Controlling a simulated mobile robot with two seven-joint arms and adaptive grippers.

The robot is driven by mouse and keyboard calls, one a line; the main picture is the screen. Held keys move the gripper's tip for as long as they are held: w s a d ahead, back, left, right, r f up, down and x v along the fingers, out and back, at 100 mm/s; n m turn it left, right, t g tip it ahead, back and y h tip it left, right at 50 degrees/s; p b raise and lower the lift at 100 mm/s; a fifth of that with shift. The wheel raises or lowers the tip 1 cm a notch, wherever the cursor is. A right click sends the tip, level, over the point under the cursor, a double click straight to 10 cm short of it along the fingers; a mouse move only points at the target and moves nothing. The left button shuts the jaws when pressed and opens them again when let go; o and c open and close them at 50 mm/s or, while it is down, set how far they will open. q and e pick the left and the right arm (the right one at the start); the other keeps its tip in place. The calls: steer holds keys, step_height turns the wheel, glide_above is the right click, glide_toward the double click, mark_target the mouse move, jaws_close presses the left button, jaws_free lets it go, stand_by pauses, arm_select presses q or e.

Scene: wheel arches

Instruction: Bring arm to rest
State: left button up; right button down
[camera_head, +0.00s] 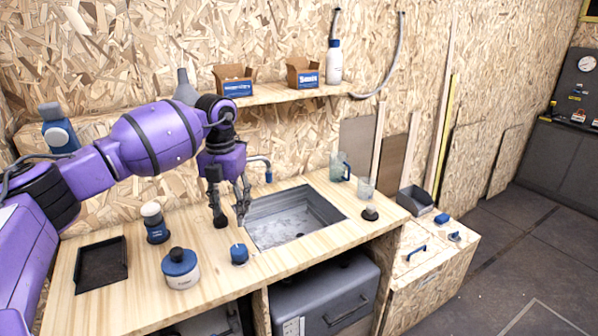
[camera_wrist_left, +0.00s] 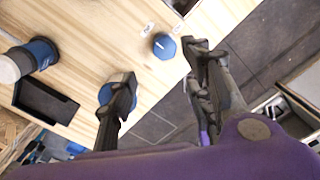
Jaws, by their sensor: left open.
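My left arm (camera_head: 150,138) is purple and reaches in from the left over the wooden counter (camera_head: 110,315). My left gripper (camera_head: 231,217) points down near the left edge of the sink (camera_head: 290,220). Its fingers are apart with nothing between them. In the left wrist view the open fingers (camera_wrist_left: 160,75) show above the counter and the floor. My right gripper does not show in either view.
On the counter stand a white jar with a blue lid (camera_head: 181,268), a small blue item (camera_head: 239,254), a blue-and-white bottle (camera_head: 154,222) and a black tray (camera_head: 102,263). A shelf (camera_head: 290,92) with boxes hangs behind.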

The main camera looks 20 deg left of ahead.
arm_select(q)
steer(key=w+d+r+m+t+h, duration=0.25)
steer(key=w+d+h, duration=0.3)
steer(key=d, duration=0.75)
steer(key=d+r+n+t+h, duration=0.2)
steer(key=d+n+t+h, duration=0.6)
steer(key=d, duration=1.2)
steer(key=s+a+f+n+t+y, duration=0.1)
steer(key=s+a+f+n+y, duration=0.2)
steer(key=s+f+n, duration=0.35)
steer(key=s+a+f+n+t+y+p, duration=0.1)
steer(key=s+a+f+n+y, duration=0.25)
steer(key=f+n, duration=0.55)
steer(key=s+a+f+n+t+y, duration=0.2)
steer(key=s+a+f+n+y, duration=0.15)
steer(key=f, duration=0.65)
steer(key=s+a+f+n+g+y, duration=0.1)
steer(key=s+f, duration=0.4)
steer(key=s, duration=0.5)
steer(key=s+a+f+n+g+y, duration=0.1)
steer(key=s+a+f+n+g, duration=0.1)
steer(key=s, duration=0.8)
steer(key=s+a+f+n+g+y, duration=0.1)
steer(key=s+f+n+g, duration=0.2)
steer(key=s+f, duration=0.6)
steer(key=s+n, duration=0.1)
steer(key=n, duration=0.1)
steer(key=shift+a+n+p, duration=0.2)
steer(key=shift+n+p, duration=0.1)
steer(key=shift+n, duration=0.05)
